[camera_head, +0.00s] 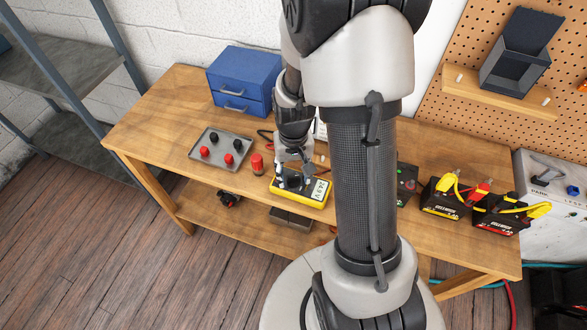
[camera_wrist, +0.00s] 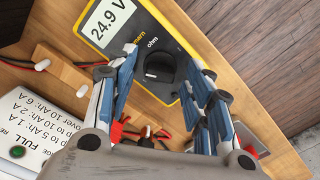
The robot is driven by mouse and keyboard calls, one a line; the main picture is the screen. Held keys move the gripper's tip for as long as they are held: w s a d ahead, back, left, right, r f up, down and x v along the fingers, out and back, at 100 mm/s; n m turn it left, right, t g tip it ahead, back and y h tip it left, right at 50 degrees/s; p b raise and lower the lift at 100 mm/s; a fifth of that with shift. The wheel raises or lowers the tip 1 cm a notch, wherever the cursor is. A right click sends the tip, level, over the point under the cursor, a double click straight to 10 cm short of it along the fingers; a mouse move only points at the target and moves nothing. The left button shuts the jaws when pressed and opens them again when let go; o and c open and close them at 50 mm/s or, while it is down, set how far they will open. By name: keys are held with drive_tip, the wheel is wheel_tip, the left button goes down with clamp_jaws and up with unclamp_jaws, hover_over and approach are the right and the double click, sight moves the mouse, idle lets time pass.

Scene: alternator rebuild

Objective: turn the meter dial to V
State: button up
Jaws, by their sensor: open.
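The meter (camera_head: 318,192) is a yellow-edged box near the front of the wooden bench. In the wrist view the meter (camera_wrist: 140,24) has a lit display (camera_wrist: 110,22) reading 24.9 V. Its round black dial (camera_wrist: 159,67) carries a light pointer mark, whose exact setting I cannot tell. An "ohm" label shows beside the dial; other labels are partly hidden by a finger. My gripper (camera_wrist: 161,72) is open, with the dial between its fingertips as seen from the wrist. In the head view my gripper (camera_head: 294,172) is low over the meter; contact with the dial is unclear.
A grey tray (camera_head: 212,158) with red and black pieces and a red cylinder (camera_head: 257,164) stand left of the meter. A blue drawer box (camera_head: 244,78) is behind. Batteries with yellow clips (camera_head: 440,203) stand at right. My arm hides the bench's middle.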

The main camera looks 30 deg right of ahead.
sight(293, 177)
wheel_tip(293, 177, up, 12)
idle(0.5)
idle(0.3)
drive_tip(key=s+a+r+n+t, duration=0.4)
drive_tip(key=s+a+r, duration=0.7)
drive_tip(key=s+r, duration=0.2)
drive_tip(key=shift+s+t, duration=0.3)
drive_tip(key=shift+s, duration=0.1)
